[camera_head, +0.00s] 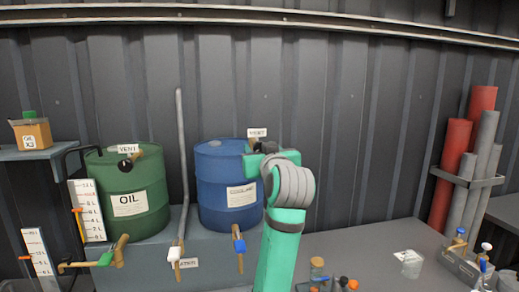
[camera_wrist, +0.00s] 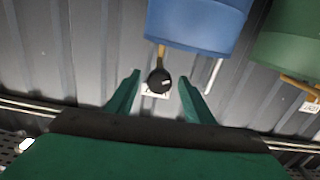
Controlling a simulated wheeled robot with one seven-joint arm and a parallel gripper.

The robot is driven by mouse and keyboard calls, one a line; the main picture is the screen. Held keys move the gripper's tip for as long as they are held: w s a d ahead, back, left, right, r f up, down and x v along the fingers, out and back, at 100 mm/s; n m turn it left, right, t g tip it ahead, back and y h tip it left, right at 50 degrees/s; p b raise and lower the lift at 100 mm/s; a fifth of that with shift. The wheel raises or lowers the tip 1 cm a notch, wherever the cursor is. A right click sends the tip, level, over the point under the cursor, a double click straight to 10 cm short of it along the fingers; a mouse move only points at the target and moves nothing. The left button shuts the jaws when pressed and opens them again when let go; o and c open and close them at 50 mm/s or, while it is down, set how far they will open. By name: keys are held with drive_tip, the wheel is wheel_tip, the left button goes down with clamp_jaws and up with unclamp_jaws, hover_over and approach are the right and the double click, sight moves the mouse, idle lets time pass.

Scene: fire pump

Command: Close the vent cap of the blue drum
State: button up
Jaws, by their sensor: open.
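The blue drum (camera_head: 222,205) stands upright on a grey ledge beside the green drum. In the wrist view the blue drum (camera_wrist: 196,22) appears upside down at the top. Its vent cap, a round black knob (camera_wrist: 159,82) on a short brass neck (camera_wrist: 161,51), lies between my open fingers, apart from both. A white label shows behind the knob. My gripper (camera_wrist: 159,88) is open around the knob. In the head view my wrist (camera_head: 290,180) is at the drum's right top edge and partly hides the vent and fingers.
The green oil drum (camera_head: 118,205) with its own black vent cap (camera_head: 126,165) stands to the left. A grey pipe (camera_head: 180,150) rises between the drums. The corrugated wall (camera_head: 350,130) is close behind. Small items and red cylinders (camera_head: 455,160) are to the right.

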drive_tip(key=shift+w+a, duration=0.1)
drive_tip(key=shift+w, duration=0.55)
drive_tip(key=c, duration=1)
drive_tip(key=shift+c, duration=0.2)
